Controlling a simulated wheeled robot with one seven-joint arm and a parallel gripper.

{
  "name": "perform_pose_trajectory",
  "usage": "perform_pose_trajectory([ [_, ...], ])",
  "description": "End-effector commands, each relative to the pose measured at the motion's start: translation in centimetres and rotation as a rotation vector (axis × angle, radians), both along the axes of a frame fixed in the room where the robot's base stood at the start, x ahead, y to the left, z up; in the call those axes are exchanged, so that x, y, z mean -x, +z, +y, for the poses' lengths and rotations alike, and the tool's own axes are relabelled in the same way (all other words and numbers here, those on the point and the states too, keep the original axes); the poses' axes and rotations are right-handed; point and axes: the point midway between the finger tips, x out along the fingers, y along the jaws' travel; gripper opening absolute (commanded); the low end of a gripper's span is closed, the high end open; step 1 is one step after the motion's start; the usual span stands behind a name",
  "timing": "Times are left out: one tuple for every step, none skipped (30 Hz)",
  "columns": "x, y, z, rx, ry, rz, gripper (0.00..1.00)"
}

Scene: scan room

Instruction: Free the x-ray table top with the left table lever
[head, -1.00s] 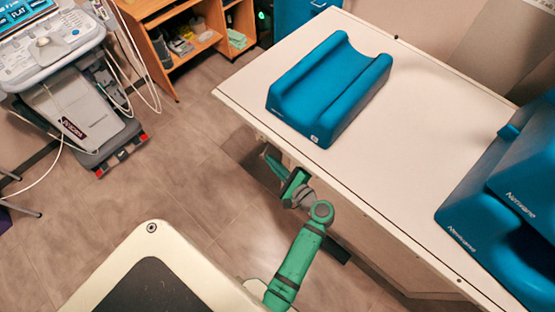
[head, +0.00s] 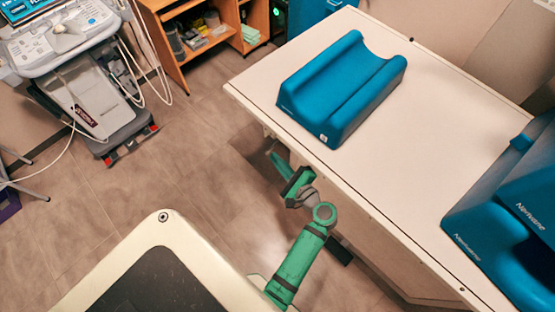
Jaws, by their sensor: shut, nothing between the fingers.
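The x-ray table top (head: 385,160) is a long cream slab running from the upper middle to the lower right. My gripper (head: 279,161) is low beside its near long edge, close to the left corner. Its green fingers are shut, with nothing seen between them. They point up and left, partly in the shade of the table. A small pale fitting (head: 267,132) shows just under the edge above the fingers; I cannot tell whether it is the left table lever. The lever is not clearly visible, and I cannot tell whether anything touches the fingers.
A blue grooved cushion (head: 335,95) and larger blue cushions (head: 510,215) lie on the table top. A dark pedal-like piece (head: 339,251) shows below the edge. A wheeled ultrasound cart (head: 95,100) and wooden shelves (head: 200,45) stand behind.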

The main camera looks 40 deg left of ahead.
Motion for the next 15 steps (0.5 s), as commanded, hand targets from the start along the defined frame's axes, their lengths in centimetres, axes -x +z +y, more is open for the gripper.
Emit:
perform_pose_trajectory([
  [0.1,0.2,0.2,-0.003,0.005,-0.001,0.0],
  [0.2,0.2,0.2,-0.004,0.006,-0.001,0.0],
  [0.2,0.2,0.2,-0.004,0.006,-0.001,0.0],
  [0.2,0.2,0.2,-0.004,0.006,-0.001,0.0],
  [0.1,0.1,0.2,-0.004,0.006,-0.001,0.0],
  [0.1,0.1,0.1,-0.004,0.006,-0.001,0.0],
  [0.0,0.0,0.0,-0.004,0.006,-0.001,0.0],
  [0.0,-0.2,0.0,-0.004,0.006,0.0,0.0],
  [-0.2,-0.4,-0.2,-0.004,0.004,0.0,0.0],
  [-0.3,-0.7,-0.4,-0.003,0.004,0.0,0.0],
  [-0.4,-1.0,-0.6,-0.002,0.004,0.0,0.0],
  [-0.6,-1.5,-0.9,-0.002,0.003,0.001,0.0],
  [-0.7,-1.9,-1.1,-0.001,0.005,0.003,0.0],
  [-0.8,-2.2,-1.2,-0.001,0.006,0.002,0.0],
  [-1.0,-2.8,-1.5,-0.001,0.007,0.003,0.0],
])
